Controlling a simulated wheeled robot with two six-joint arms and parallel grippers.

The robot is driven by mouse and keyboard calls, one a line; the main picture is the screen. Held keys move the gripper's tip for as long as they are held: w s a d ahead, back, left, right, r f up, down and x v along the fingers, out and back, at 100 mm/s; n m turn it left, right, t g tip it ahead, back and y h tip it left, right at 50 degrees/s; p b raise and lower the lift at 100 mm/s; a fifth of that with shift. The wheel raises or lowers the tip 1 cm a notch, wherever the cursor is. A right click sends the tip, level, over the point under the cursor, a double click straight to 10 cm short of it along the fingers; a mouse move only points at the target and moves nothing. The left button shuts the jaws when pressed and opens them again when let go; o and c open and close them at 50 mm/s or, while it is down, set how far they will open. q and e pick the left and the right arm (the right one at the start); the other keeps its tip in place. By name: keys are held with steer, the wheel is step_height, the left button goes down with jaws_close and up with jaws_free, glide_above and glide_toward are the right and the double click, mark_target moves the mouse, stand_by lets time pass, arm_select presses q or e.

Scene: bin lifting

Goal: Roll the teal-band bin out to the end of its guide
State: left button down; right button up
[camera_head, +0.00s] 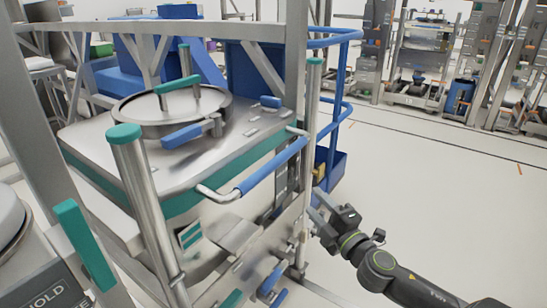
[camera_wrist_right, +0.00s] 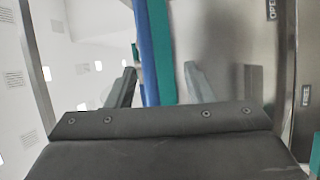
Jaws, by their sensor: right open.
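The teal-band bin (camera_head: 95,140) is a steel box with a teal stripe round its upper side and a round lid with a teal handle on top. A blue-gripped bar handle (camera_head: 268,168) sticks out from its front right side. My right gripper (camera_head: 317,205) is open and empty, to the right of this handle and a little lower, apart from it in the head view. In the right wrist view, the blue bar (camera_wrist_right: 152,55) and the teal band (camera_wrist_right: 163,45) show between the open fingers (camera_wrist_right: 160,85), beyond the tips. The guide cannot be clearly made out. My left gripper is out of view.
A steel post with a teal cap (camera_head: 124,132) stands before the bin, and frame beams rise around it. A blue rail frame (camera_head: 335,110) stands behind my right gripper. Pale floor (camera_head: 450,190) is open to the right, with racks (camera_head: 420,75) beyond.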

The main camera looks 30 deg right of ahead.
mark_target(281, 164)
steer(key=shift+n+t+y, duration=0.3)
steer(key=shift+n, duration=0.1)
steer(key=w+r+p, duration=0.1)
steer(key=w+p, duration=0.1)
steer(key=w, duration=0.3)
steer(key=w+r+p, duration=0.2)
steer(key=w, duration=0.3)
steer(key=w+a+r+p, duration=0.1)
steer(key=w+r+p, duration=0.1)
steer(key=w, duration=0.4)
steer(key=shift+r, duration=0.2)
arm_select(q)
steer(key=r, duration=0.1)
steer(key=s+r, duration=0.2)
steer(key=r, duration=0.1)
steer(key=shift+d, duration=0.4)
arm_select(e)
steer(key=shift+w, duration=0.5)
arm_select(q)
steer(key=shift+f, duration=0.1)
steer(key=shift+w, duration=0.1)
arm_select(e)
jaws_close()
